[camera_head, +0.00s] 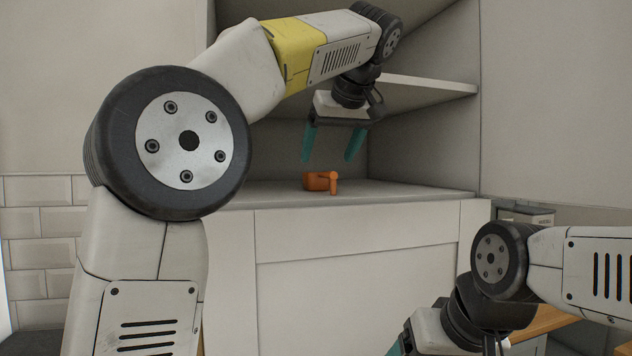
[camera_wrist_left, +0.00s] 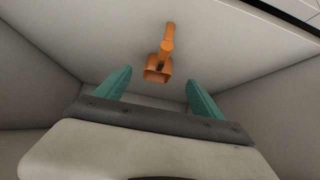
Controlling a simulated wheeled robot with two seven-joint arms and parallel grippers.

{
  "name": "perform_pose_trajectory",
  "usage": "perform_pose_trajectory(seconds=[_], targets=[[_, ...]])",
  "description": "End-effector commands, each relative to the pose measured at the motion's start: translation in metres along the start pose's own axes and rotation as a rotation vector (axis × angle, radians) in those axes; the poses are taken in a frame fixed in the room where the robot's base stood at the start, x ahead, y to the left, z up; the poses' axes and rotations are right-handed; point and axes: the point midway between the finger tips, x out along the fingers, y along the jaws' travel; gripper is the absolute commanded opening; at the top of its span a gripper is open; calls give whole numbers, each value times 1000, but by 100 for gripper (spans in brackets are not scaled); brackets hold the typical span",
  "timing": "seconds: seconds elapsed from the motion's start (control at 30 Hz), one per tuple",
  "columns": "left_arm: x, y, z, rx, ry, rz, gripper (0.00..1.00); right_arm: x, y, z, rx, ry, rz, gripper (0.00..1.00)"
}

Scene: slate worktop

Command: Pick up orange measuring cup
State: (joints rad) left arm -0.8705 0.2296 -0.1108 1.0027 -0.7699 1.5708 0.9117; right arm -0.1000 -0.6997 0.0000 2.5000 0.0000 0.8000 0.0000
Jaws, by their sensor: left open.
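The orange measuring cup (camera_head: 316,181) sits on the pale bottom surface of an open cabinet, its handle toward the front right. In the left wrist view the cup (camera_wrist_left: 157,70) lies just beyond the fingertips, between their lines. My left gripper (camera_head: 328,160) is open and empty, its teal fingers pointing down above the cup and apart from it. The left gripper also shows in its wrist view (camera_wrist_left: 158,78). My right gripper (camera_head: 396,347) is low at the bottom of the head view, mostly cut off, with a bit of teal finger showing.
A cabinet shelf (camera_head: 425,85) is above and to the right of the cup, near my left gripper. The cabinet's side and back walls close the space in. The cabinet floor (camera_head: 410,190) right of the cup is clear.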

Motion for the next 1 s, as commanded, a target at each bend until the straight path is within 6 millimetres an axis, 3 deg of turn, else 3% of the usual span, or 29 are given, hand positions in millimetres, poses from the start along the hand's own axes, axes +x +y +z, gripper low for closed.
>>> perform_pose_trajectory(seconds=[0.5, 0.83, 1.0], targets=[[66, 2, 5, 1, -2, -2, 78, 0, 0, 0, 0, 0, 0, 78], [74, 2, 4, 0, -1, 0, 78, 0, 0, 0, 0, 0, 0, 78], [74, 2, 4, 0, -1, 0, 47, 0, 0, 0, 0, 0, 0, 78]])
